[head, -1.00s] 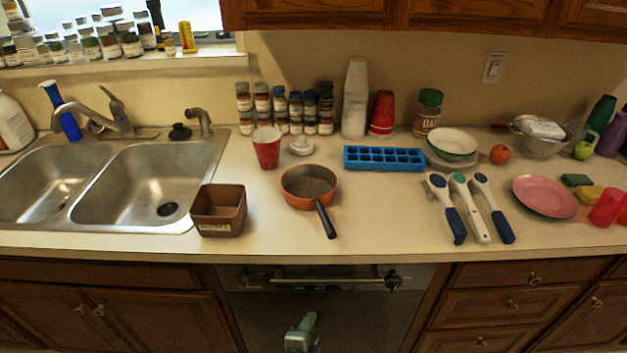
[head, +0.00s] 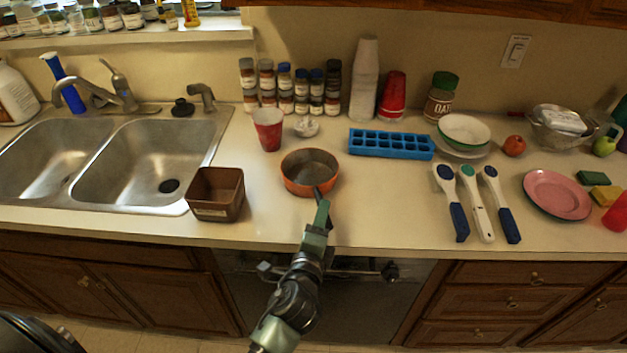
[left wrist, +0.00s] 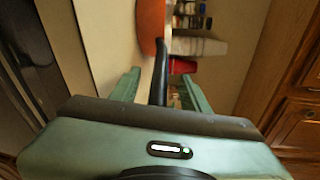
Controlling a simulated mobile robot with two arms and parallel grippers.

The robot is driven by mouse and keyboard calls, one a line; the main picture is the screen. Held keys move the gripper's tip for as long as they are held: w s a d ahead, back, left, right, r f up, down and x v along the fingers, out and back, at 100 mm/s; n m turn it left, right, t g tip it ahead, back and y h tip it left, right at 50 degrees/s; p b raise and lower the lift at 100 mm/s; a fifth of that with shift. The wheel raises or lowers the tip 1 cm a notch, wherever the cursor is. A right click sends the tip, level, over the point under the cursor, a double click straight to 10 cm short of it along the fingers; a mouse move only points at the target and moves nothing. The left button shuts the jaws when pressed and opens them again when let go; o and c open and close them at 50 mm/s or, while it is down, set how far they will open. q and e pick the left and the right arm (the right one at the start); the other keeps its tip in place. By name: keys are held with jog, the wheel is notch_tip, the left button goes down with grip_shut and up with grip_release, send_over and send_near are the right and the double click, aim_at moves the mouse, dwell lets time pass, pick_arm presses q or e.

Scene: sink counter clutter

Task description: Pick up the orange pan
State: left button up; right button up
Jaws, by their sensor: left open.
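The orange pan (head: 310,172) sits on the counter in the head view, with its black handle pointing toward the front edge. My left gripper (head: 322,218) is at the handle, in front of the pan's body, and hides most of the handle. In the left wrist view the pan (left wrist: 150,25) is at the top, and its black handle (left wrist: 161,75) runs down between the two green fingers of my open left gripper (left wrist: 160,88). Gaps show on both sides of the handle. My right gripper is not in view.
A brown square container (head: 215,195) stands left of the pan, beside the sink (head: 130,165). A red cup (head: 268,130) and a blue ice tray (head: 391,144) are behind. Counter between pan and brushes is clear.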

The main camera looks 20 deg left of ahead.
aim_at(315, 188)
pick_arm(q)
jog(key=x, duration=0.1)
jog(key=p+x, duration=0.1)
jog(key=x, duration=0.2)
jog(key=shift+w+a, duration=0.3)
jog(key=shift+a, duration=0.1)
jog(key=shift+w+f, duration=0.1)
jog(key=shift+w, duration=0.1)
jog(key=shift+s, duration=0.1)
grip_shut()
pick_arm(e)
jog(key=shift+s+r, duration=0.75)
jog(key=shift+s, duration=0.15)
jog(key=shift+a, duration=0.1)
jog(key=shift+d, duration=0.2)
